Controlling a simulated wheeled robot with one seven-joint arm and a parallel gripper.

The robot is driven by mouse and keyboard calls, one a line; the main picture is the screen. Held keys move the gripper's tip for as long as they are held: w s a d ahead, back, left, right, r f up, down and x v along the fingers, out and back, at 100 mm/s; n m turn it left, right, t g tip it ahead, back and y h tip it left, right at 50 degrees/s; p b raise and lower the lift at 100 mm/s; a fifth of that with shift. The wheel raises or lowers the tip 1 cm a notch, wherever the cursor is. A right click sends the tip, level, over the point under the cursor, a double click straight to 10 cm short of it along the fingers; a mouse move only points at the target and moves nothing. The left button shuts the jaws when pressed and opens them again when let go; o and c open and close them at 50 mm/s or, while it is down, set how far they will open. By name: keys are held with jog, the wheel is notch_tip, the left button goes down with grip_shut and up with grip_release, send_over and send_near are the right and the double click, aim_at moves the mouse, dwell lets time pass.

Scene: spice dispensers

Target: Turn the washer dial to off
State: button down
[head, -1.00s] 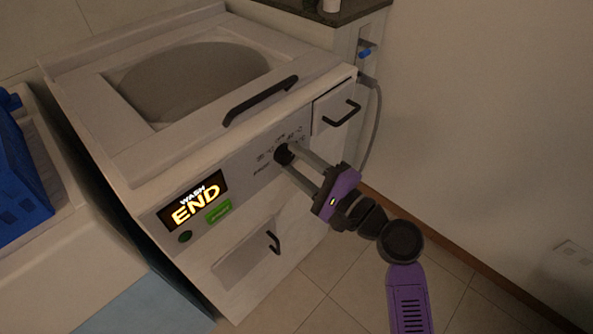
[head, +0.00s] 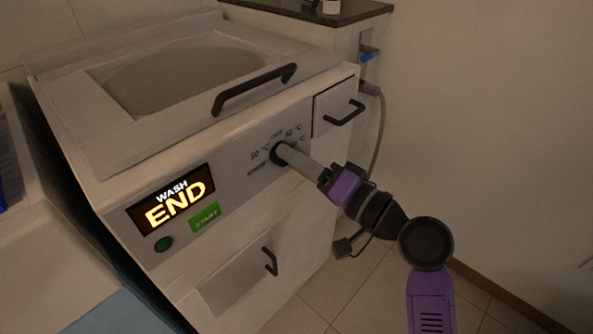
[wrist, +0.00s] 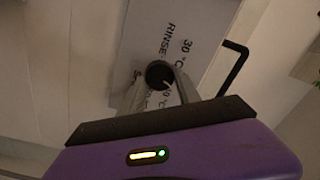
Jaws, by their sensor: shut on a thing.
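The washer (head: 120,170) stands at the left, with a black round dial (head: 276,154) on its front panel. Labels including 30 °C and RINSE ring the dial, and a small label sits above it. My gripper (head: 287,154) is shut on the dial; its fingers overlap one another in the head view. In the wrist view the dial (wrist: 158,73) sits between the two fingertips (wrist: 160,84). A thin pale mark on the dial points to the lower right there, towards a partly hidden °C label. The display (head: 172,200) reads WASH END.
A green START button (head: 205,217) and a round dark green button (head: 163,244) lie left of the dial. A black lid handle (head: 254,88), a drawer handle (head: 344,113) and a lower handle (head: 269,261) stick out nearby. A hose (head: 379,130) hangs by the wall.

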jog(key=shift+f+n+b, duration=0.1)
jog(key=shift+n+b, duration=1)
jog(key=shift+n, duration=0.6)
jog(key=shift+n+g, duration=0.3)
jog(key=c, duration=0.9)
grip_release()
jog(key=shift+o, duration=0.2)
jog(key=p+v, duration=0.1)
jog(key=v, duration=0.6)
jog(key=shift+s+d, duration=0.25)
jog(key=shift+d, duration=0.05)
